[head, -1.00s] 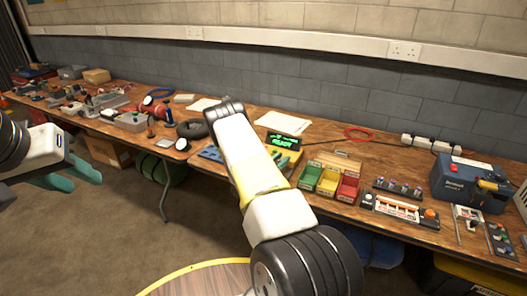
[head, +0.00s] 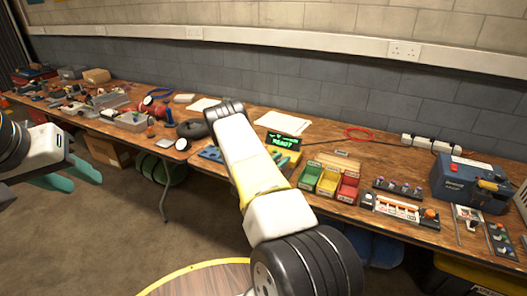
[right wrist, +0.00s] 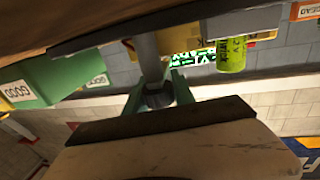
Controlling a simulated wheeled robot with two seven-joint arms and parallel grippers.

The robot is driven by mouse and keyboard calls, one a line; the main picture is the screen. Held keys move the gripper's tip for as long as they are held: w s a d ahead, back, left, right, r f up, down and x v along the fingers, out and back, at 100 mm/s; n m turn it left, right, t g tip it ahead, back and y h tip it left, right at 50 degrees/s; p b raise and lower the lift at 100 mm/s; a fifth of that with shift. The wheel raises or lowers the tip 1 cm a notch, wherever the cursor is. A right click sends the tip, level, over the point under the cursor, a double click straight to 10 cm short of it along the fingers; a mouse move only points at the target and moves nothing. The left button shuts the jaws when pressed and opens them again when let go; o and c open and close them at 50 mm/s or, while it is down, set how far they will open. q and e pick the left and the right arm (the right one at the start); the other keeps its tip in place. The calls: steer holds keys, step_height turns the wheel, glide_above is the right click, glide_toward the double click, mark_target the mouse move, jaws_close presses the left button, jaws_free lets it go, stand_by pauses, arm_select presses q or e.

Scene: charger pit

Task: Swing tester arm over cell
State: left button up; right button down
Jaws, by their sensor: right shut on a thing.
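The tester (head: 284,141), yellow with a lit green display, stands on the workbench, partly hidden behind my right arm. Its display also shows in the right wrist view (right wrist: 188,57). There, a green cell (right wrist: 231,55) with printed lettering is to the right of a grey post of the tester arm (right wrist: 146,52), apart from it. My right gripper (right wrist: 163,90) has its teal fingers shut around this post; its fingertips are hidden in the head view. My left gripper (head: 82,177) is open and empty, over the floor at the left, away from the tester.
Green (head: 310,175), yellow (head: 328,182) and red (head: 347,187) bins stand just right of the tester. A blue machine (head: 465,182) is at the far right. Assorted tools and parts crowd the left of the bench. A round table edge (head: 180,276) is in front.

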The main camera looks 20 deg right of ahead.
steer(key=shift+n+t+y, duration=0.3)
steer(key=shift+t, duration=0.1)
steer(key=n+t+y, duration=0.3)
steer(key=t, duration=0.1)
steer(key=shift+w+a+n+y, duration=0.3)
steer(key=shift+w+a, duration=0.05)
steer(key=shift+w+a+n+t+y, duration=0.15)
steer(key=shift+a+n+t+y, duration=0.05)
steer(key=shift+n+t+y, duration=0.7)
steer(key=shift+y, duration=0.4)
steer(key=c, duration=1.1)
jaws_free()
steer(key=shift+o, duration=0.2)
steer(key=shift+v, duration=3.9)
